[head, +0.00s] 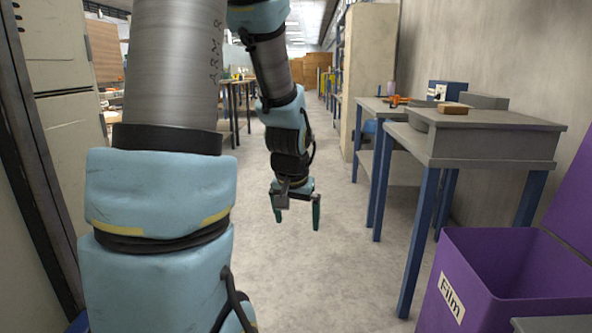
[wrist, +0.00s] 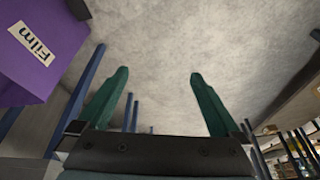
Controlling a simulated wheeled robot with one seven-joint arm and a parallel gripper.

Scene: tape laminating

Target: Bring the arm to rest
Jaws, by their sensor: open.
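My gripper (head: 297,222) hangs in the middle of the head view, fingers pointing down over the bare floor. It is open. My arm fills the left and middle of the head view.
A purple bin (head: 510,270) labelled Film stands at lower right; it also shows in the wrist view (wrist: 60,45). A grey table (head: 500,135) with blue legs is at right. Cabinets (head: 65,110) stand at left. The aisle floor (head: 335,200) is clear.

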